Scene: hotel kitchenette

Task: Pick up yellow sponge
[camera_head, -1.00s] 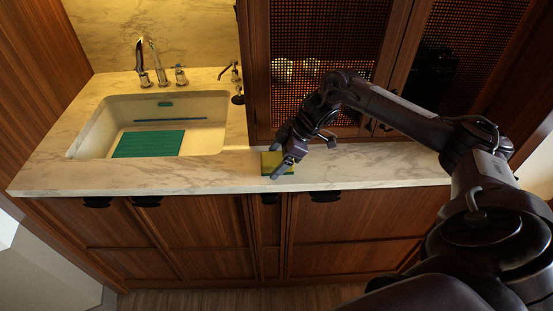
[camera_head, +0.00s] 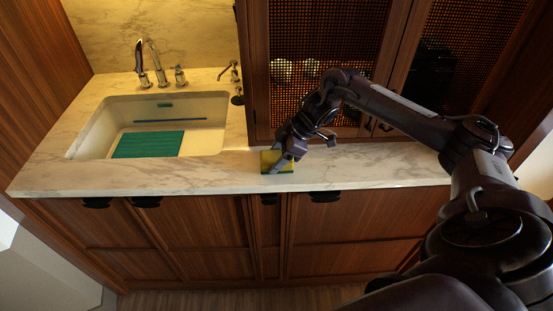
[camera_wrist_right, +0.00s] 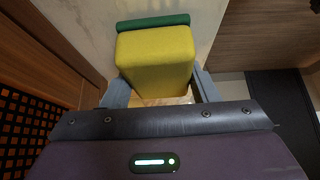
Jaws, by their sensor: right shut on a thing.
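The yellow sponge (camera_head: 268,158) with a green layer is at the counter's right part, just right of the sink. My right gripper (camera_head: 281,164) is on it, and the arm comes in from the right. In the right wrist view the yellow sponge (camera_wrist_right: 156,55) sits between the two grey fingers of my right gripper (camera_wrist_right: 160,88), which are shut on it. Its green side (camera_wrist_right: 153,21) faces away from the palm. Whether the sponge is clear of the counter is hard to tell. My left gripper is not in view.
The marble counter (camera_head: 360,165) is bare to the right of the sponge. A sink (camera_head: 90,140) with a green ribbed mat (camera_head: 149,144) and a blue stick (camera_head: 170,120) lies at left. Taps (camera_head: 155,65) stand behind it. A lattice-door cabinet (camera_head: 400,60) rises behind the counter.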

